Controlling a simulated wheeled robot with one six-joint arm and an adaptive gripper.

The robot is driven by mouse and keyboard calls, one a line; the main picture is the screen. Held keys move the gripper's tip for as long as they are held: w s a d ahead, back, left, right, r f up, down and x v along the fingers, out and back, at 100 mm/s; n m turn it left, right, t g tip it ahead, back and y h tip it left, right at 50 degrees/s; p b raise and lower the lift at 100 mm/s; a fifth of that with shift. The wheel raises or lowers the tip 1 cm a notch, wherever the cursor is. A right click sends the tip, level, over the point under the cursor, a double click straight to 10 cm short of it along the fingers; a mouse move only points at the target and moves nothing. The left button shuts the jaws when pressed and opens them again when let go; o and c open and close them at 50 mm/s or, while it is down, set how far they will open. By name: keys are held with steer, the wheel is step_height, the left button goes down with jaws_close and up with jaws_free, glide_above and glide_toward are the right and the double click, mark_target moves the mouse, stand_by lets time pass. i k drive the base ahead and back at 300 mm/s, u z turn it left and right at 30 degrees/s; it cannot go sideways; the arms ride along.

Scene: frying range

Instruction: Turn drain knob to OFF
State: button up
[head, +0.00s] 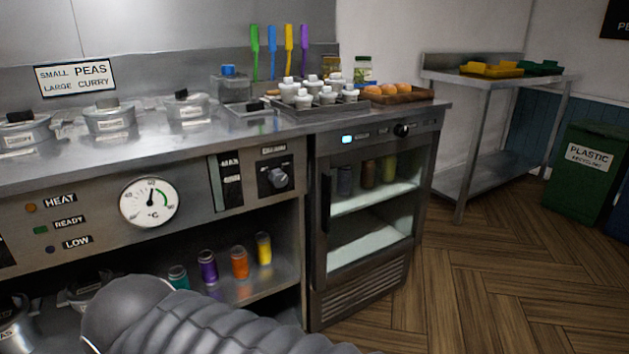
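A grey knob (278,178) sits on a dark plate at the right end of the steel counter's front panel. A small label above it is too blurred to read, so I cannot confirm that it is the drain knob. Its exact setting is also too small to tell. A grey ribbed part of my arm crosses the bottom of the head view, below and left of the knob. My gripper does not show.
A round temperature dial (149,203) and a level window (225,182) are left of the knob. An open shelf (225,285) with several coloured containers lies below. A glass-door fridge (370,215) stands right of it. The wood floor (480,285) at right is clear.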

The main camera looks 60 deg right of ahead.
mark_target(278, 179)
steer(key=z, duration=1.3)
steer(key=k, duration=1.1)
steer(key=i, duration=0.4)
steer(key=z, duration=0.35)
